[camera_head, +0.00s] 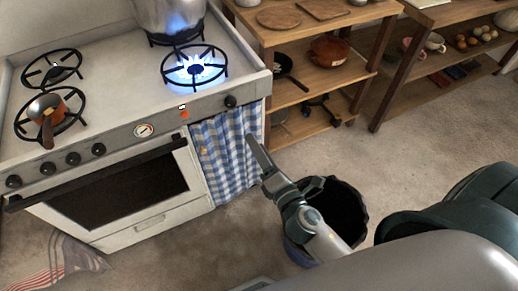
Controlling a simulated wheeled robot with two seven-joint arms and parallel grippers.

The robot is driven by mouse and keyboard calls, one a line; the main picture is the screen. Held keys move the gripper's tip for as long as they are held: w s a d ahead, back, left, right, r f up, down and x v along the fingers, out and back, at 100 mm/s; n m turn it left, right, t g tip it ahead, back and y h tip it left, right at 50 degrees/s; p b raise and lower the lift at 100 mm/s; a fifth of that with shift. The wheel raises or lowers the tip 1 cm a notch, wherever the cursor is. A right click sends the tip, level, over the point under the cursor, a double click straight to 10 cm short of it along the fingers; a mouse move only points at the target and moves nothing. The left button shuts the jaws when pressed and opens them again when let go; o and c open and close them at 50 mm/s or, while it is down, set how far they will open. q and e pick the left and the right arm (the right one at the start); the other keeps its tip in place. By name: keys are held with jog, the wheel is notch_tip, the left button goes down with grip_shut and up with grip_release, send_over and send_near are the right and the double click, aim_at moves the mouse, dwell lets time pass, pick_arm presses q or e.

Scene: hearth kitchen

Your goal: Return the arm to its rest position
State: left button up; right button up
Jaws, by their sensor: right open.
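My right gripper (259,156) reaches in from the lower right. It is open and holds nothing that I can see. It hangs in front of the stove's right end, near the blue checked curtain (225,150), and I cannot tell whether it touches the cloth. The wrist and forearm behind it pass over a dark round bin (345,207) on the floor and hide part of it. My left gripper is not in view.
The white stove (118,90) has a lit blue burner (195,69), a large metal pot (168,15) over another flame and a small copper pan (46,107). Wooden shelves (345,74) stand behind. A striped cloth (70,262) lies at lower left. Bare floor shows right of the bin.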

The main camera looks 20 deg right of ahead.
dwell(0.6)
jog(key=s+f+m+g, duration=0.3)
jog(key=f+m, duration=0.2)
jog(key=f, duration=0.9)
jog(key=s+f+m+g, duration=0.2)
jog(key=f+m+g, duration=0.25)
jog(key=f, duration=0.85)
jog(key=s+f+m+g, duration=0.5)
jog(key=s+f+m, duration=0.6)
jog(key=s+f, duration=0.5)
notch_tip(320, 180, down, 4)
jog(key=shift+s+a+f+m+y, duration=0.1)
jog(key=shift+s+a+m+y, duration=0.05)
jog(key=shift+a+m+y, duration=0.2)
